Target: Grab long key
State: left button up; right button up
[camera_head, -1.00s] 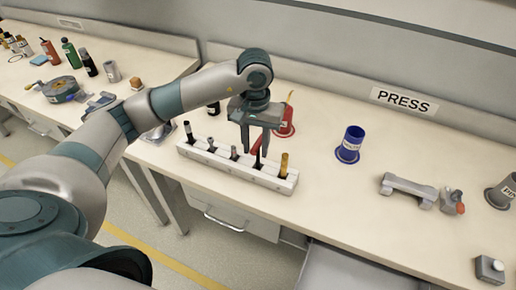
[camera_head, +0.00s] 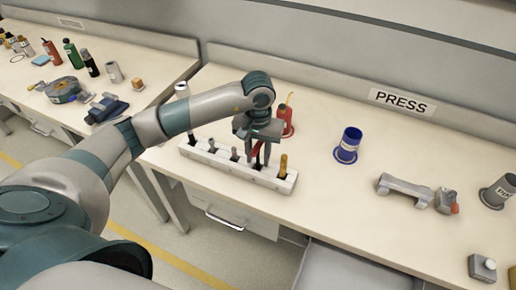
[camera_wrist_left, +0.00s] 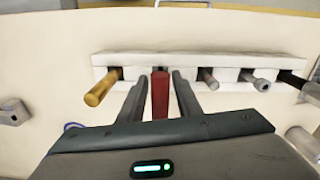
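A white rack (camera_head: 213,158) on the bench holds several upright tools, also seen in the wrist view (camera_wrist_left: 118,59). My left gripper (camera_head: 262,163) is lowered over a red-handled tool (camera_wrist_left: 160,95) near the yellow end. Its two fingers (camera_wrist_left: 160,80) stand on either side of the red handle, with a narrow gap showing on each side, so it looks open. The yellow-handled tool (camera_head: 283,166) stands beside it. Grey tools (camera_wrist_left: 208,78) and a dark one fill the other slots. No label shows which is the long key. My right gripper is not in view.
A red container (camera_head: 286,122) stands behind the gripper. A blue cup (camera_head: 348,146) is to the right, then a grey bracket (camera_head: 405,191) and a grey cup (camera_head: 498,191). Bare bench lies between the rack and the bracket.

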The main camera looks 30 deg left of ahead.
aim_at(258, 143)
pick_arm(q)
jog(key=shift+f, duration=0.3)
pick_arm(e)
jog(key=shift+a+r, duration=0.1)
pick_arm(q)
jog(key=shift+c, duration=0.3)
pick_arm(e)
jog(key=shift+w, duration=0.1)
pick_arm(q)
grip_shut()
jog(key=shift+r, duration=0.1)
